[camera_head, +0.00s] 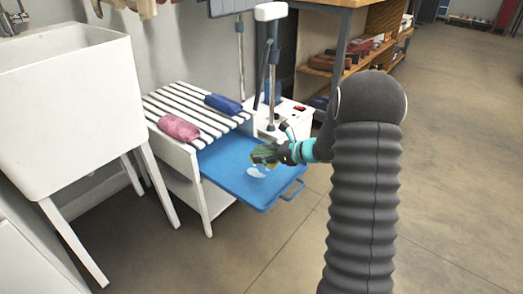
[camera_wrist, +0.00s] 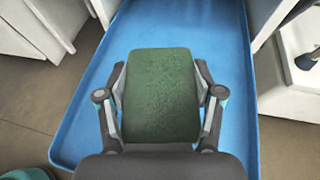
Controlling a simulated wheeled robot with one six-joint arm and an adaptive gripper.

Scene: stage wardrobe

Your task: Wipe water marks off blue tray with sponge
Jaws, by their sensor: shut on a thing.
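The blue tray (camera_head: 230,165) is pulled out from under a white slatted rack and has a handle at its front right. Pale water marks (camera_head: 256,172) lie on it, just below and left of my gripper (camera_head: 278,153). My gripper is shut on the sponge (camera_head: 263,154), over the tray's right part. In the wrist view the sponge (camera_wrist: 161,95) shows a green face between the two fingers, with the blue tray (camera_wrist: 95,85) behind it. No marks can be made out there. I cannot tell whether the sponge touches the tray.
A pink rolled cloth (camera_head: 178,128) and a blue one (camera_head: 223,103) lie on the slatted rack (camera_head: 165,99). A white sink (camera_head: 70,100) stands at left. A grey post (camera_head: 271,75) and a white cabinet (camera_head: 297,117) stand behind the tray. Floor at right is clear.

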